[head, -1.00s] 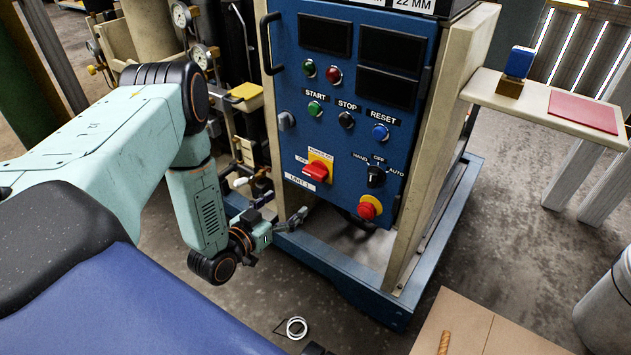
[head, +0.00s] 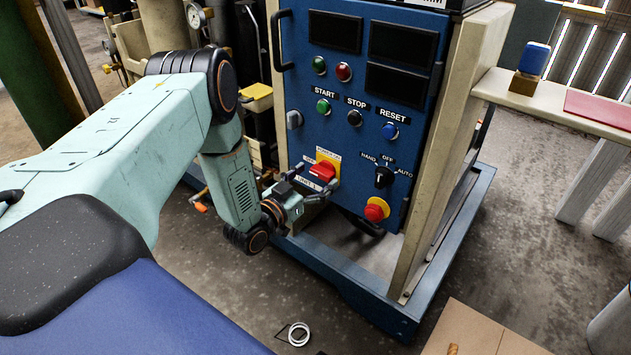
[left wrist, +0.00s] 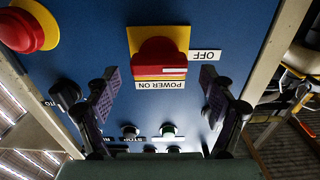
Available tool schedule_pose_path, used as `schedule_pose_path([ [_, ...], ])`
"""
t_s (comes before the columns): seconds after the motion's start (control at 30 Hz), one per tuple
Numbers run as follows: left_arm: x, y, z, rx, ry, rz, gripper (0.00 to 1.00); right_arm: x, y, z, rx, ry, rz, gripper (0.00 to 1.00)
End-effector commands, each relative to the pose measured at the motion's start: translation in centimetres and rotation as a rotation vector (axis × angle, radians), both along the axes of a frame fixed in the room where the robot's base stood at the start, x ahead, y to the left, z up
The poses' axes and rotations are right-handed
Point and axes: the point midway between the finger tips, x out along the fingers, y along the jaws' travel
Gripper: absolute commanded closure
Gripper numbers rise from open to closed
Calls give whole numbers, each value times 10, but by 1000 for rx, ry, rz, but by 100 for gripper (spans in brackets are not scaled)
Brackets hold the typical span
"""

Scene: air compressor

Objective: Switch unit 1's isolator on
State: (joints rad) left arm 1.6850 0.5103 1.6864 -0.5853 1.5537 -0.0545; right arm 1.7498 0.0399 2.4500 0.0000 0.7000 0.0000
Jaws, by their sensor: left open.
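Unit 1's isolator is a red rotary handle (head: 322,173) on a yellow plate, low on the blue control panel (head: 300,115). In the left wrist view the red handle (left wrist: 160,58) appears upside down, with POWER ON and OFF labels beside it. The handle lies crosswise in that picture. My left gripper (head: 317,184) is open in front of the panel, just below and around the isolator. In the left wrist view its two fingers (left wrist: 160,92) stand apart on either side of the handle; I see no contact. My right gripper is not in view.
A red emergency button (head: 376,210) on yellow and a black HAND/OFF/AUTO selector (head: 383,177) sit right of the isolator. START (head: 323,106), STOP (head: 355,117) and RESET (head: 389,131) buttons are above. A shelf (head: 545,105) juts out on the right.

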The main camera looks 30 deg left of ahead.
Motion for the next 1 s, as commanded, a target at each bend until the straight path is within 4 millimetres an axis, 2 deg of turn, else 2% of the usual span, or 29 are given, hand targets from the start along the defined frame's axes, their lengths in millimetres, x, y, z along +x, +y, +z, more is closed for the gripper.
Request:
schedule_pose_path([
  [0.3, 3, -2, 1, 0, 0, 0, 19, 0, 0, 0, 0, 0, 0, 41],
  [0.9, 2, -2, 0, 0, 0, 0, 70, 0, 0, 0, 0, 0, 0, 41],
  [1.0, 2, -2, 0, 2, 1, 0, 71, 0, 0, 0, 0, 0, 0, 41],
])
